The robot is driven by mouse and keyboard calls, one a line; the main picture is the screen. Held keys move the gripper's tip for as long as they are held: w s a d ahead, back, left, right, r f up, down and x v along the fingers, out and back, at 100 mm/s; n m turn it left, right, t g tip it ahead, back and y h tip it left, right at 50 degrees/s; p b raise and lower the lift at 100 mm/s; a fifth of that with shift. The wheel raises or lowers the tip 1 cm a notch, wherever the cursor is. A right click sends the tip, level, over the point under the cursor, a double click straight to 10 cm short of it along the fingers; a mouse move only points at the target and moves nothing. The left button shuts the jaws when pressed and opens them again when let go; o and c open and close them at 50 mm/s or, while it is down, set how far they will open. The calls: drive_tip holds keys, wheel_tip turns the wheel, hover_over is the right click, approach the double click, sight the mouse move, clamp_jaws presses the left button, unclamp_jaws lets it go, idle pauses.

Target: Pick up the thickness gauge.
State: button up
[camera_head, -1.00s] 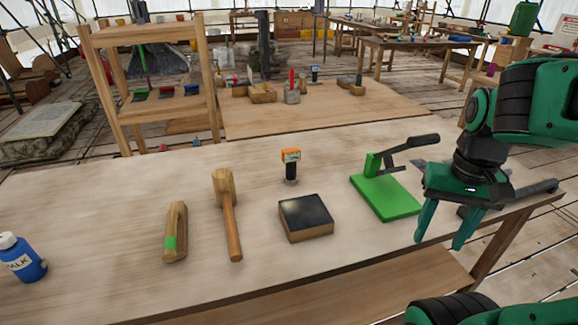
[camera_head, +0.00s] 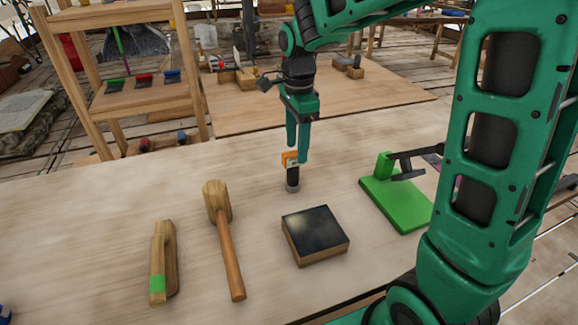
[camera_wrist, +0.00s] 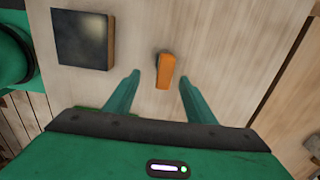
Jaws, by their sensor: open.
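The thickness gauge (camera_head: 292,176) stands upright on the workbench, with an orange head and a dark lower body on a small round foot. In the wrist view its orange top (camera_wrist: 166,70) shows from above, between and slightly beyond the two fingertips. My gripper (camera_head: 297,157) is open and points down right at the gauge's head. In the wrist view the fingers of my gripper (camera_wrist: 160,76) stand on either side of it, with a gap to each. In the head view the fingers cover part of the orange head.
A black-topped wooden block (camera_head: 315,235) lies in front of the gauge. A wooden mallet (camera_head: 225,235) and a wooden tool with a green band (camera_head: 163,262) lie left. A green-based lever press (camera_head: 395,202) stands right.

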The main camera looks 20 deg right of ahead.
sight(293, 173)
wheel_tip(293, 173, down, 6)
drive_tip(key=shift+w+r, duration=0.1)
drive_tip(key=shift+r, duration=0.1)
drive_tip(key=shift+w+a+f, duration=0.15)
drive_tip(key=shift+w+f, duration=0.05)
drive_tip(key=shift+f, duration=1.05)
drive_tip(key=shift+w+a+f, duration=0.15)
drive_tip(key=shift+f, duration=1.1)
drive_tip(key=c, duration=1.3)
